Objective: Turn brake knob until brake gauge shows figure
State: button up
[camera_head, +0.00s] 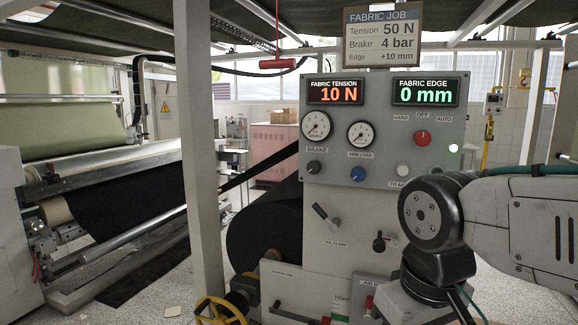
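The brake gauge (316,126) is the left round white dial on the grey control panel (440,190); its figures and needle are too small to read surely. The label "BRAKE" sits under it, and below that is the black brake knob (314,167). The job board (383,36) above the panel reads Tension 50 N, Brake 4 bar, Edge +10 mm. My arm reaches in from the right and bends down in front of the panel's lower right. I do not see my gripper's fingers. Nothing covers the brake knob or gauge.
A second dial (361,135) has a blue knob (358,174) below it. A red knob (422,138) and a pale knob (403,170) are to the right. Displays show 10 N (335,92) and 0 mm (426,92). A lever (326,216) sticks out below. A post (197,150) stands left.

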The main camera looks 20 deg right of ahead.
aim_at(313, 167)
jog(key=z, duration=0.5)
jog(key=i, duration=0.95)
jog(key=z, duration=0.65)
